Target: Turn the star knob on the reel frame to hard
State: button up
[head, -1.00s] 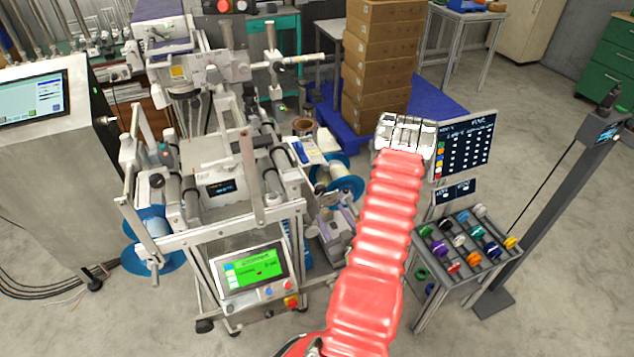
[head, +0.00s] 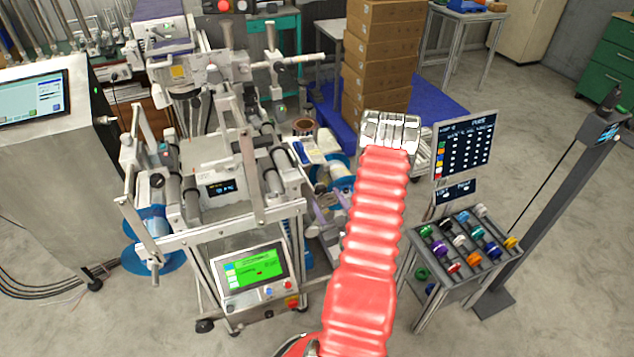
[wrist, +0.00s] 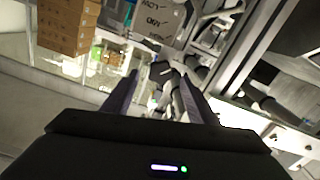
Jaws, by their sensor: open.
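The reel frame (head: 172,238) is a grey metal machine on the left of the head view, with rollers, a blue reel on each side and a green-lit panel (head: 250,270). Parts of the frame also show in the wrist view (wrist: 250,50).
Stacked cardboard boxes (head: 382,50) stand on a blue pallet (head: 433,100) behind my arm. A rack of coloured spools (head: 465,245) and a dark display board (head: 463,150) stand to the right. A grey post (head: 560,190) is farther right. Floor at the front right is clear.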

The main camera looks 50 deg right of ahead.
jog(key=x, duration=0.9)
jog(key=shift+w+d, duration=0.1)
jog(key=shift+w, duration=0.1)
jog(key=c, duration=1.1)
jog(key=shift+o, duration=0.2)
jog(key=shift+d, duration=0.15)
